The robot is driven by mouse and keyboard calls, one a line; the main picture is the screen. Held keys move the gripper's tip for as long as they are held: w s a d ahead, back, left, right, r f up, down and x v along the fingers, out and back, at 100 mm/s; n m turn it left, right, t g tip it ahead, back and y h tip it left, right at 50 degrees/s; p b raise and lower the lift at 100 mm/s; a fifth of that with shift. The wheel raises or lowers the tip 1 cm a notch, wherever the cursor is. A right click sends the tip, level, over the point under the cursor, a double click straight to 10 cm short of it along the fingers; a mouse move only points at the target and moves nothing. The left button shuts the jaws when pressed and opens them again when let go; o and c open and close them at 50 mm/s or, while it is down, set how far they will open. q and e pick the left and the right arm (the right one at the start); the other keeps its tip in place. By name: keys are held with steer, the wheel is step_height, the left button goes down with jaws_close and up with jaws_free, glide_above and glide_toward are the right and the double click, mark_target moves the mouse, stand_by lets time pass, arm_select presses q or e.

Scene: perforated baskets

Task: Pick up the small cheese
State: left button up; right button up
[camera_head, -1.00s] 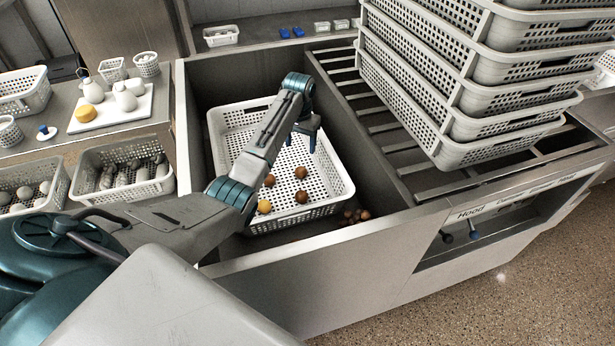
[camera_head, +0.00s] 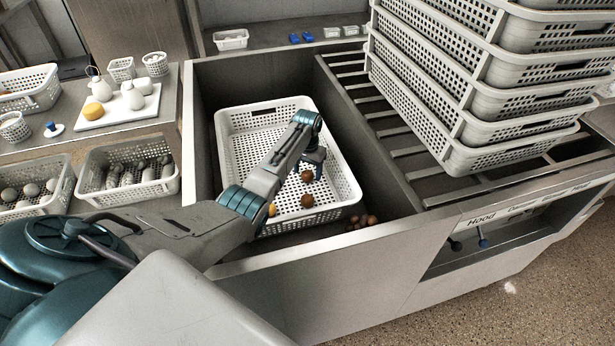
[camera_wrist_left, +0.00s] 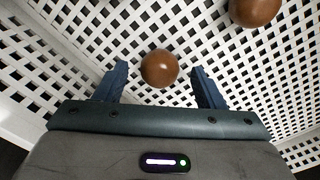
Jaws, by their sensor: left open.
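My left gripper (camera_head: 318,170) is inside the white perforated basket (camera_head: 228,150) in the sink-like bay, low over its floor. The left wrist view shows its blue fingers (camera_wrist_left: 158,88) open, with a brown ball (camera_wrist_left: 158,68) lying ahead between the tips, not gripped. Another brown ball (camera_wrist_left: 256,8) lies at the upper right there. In the head view, brown balls (camera_head: 307,176) and (camera_head: 307,201) lie near the gripper. A small yellow ball (camera_head: 271,210) is partly hidden by my forearm. A yellow-orange round piece (camera_head: 93,111) sits on a white board. I cannot tell which piece is the small cheese. My right gripper is out of view.
A tall stack of baskets (camera_head: 470,100) stands on the right rack. Baskets of grey and pale pieces (camera_head: 125,175) are at left.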

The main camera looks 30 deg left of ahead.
arm_select(q)
steer(key=shift+f, duration=0.55)
steer(key=c, duration=1.1)
steer(key=shift+o, duration=0.2)
steer(key=shift+r, duration=0.1)
